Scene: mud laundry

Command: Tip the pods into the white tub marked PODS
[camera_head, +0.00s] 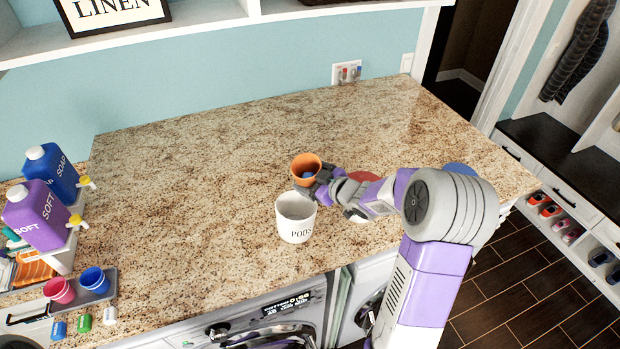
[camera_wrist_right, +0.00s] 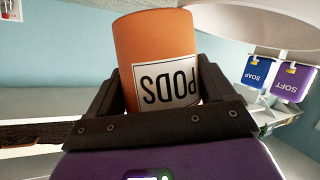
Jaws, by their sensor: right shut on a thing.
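An orange cup (camera_head: 305,170) is behind and slightly right of the tub's rim in the head view, with blue pods (camera_head: 309,175) inside. It looks about upright there. My right gripper (camera_head: 318,188) is shut on this cup, and in the right wrist view the orange cup (camera_wrist_right: 157,50) sits between both fingers with a PODS label showing. The white tub (camera_head: 295,222) marked PODS stands upright on the counter, just in front of the cup and to the left of my right gripper. Its inside looks empty. My left gripper is not in view.
Purple SOFT (camera_head: 38,218) and blue SOAP (camera_head: 52,175) jugs stand at the left, near a tray with pink (camera_head: 59,290) and blue (camera_head: 94,280) cups. Red and blue round things lie partly behind my right arm. The granite counter (camera_head: 190,200) is clear left of the tub.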

